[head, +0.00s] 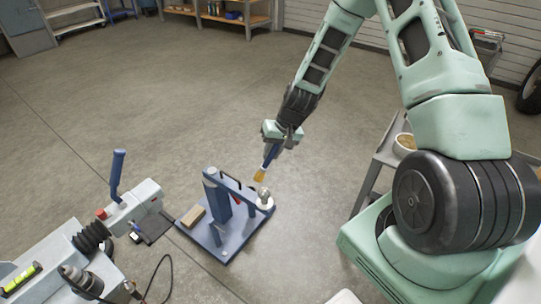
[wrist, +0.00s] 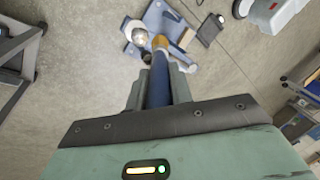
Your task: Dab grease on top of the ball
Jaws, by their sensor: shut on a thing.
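My gripper (head: 276,145) is shut on a brush (head: 259,174) with a blue handle and yellow-orange bristles. The brush points down, its bristles close above the shiny metal ball (head: 263,191). The ball sits at the right end of a blue stand (head: 225,246). In the wrist view the brush (wrist: 158,82) runs forward between the fingers, and its bristles show just beside the ball (wrist: 139,37). I cannot tell whether they touch. A pale bowl (head: 404,141) with brownish contents, perhaps the grease, stands on a grey cart at the right.
A trailer coupler (head: 140,200) with a blue lever reaches in from the lower left, near the stand. A wooden block (head: 193,216) lies on the stand's base. The grey cart (head: 368,190) stands to the right. The concrete floor behind the stand is clear.

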